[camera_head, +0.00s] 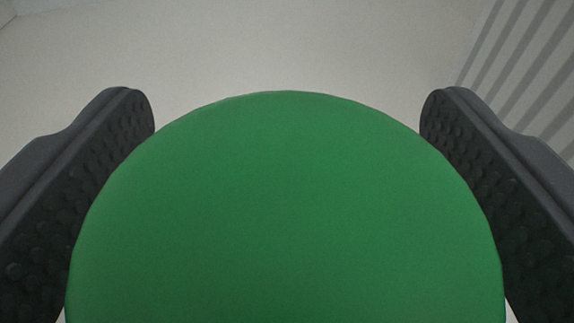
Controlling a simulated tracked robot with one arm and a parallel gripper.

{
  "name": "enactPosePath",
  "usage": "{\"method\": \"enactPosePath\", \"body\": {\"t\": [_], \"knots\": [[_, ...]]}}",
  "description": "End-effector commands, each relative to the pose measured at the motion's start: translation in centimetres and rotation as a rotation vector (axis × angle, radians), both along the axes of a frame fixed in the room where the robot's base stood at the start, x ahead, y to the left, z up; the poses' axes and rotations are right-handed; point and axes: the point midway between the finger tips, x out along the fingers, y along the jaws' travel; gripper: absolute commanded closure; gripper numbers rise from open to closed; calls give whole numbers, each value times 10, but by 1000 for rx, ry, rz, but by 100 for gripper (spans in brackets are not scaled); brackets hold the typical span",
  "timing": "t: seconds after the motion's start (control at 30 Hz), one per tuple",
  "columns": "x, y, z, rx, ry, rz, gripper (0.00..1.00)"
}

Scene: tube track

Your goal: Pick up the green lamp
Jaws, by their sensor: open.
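The green lamp (285,215) fills the lower middle of the view as a large, smooth, rounded green shape. Its lower part runs out of the picture at the bottom edge. My gripper (287,108) is open, with one dark, studded finger on each side of the lamp. The lamp lies between the two fingers, and its sides come very close to their inner faces. I cannot tell whether either finger touches it.
A plain, pale grey surface (300,45) lies behind the lamp and looks clear. Dark slanted stripes (525,65) cross a pale surface at the upper right. A faint edge or corner shows at the upper left.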

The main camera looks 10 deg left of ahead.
Motion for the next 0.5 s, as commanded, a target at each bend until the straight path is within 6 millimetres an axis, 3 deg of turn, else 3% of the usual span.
{"method": "enactPosePath", "body": {"t": [0.13, 0.17, 0.3, 0.33, 0.5], "knots": [[-1, 0, 0, 0, -1, 0, 21], [-1, 0, 0, 0, 0, 0, 27], [-1, 0, 0, 0, 0, 0, 66], [-1, 0, 0, 0, 0, 0, 71], [-1, 0, 0, 0, 0, 1, 71]]}}
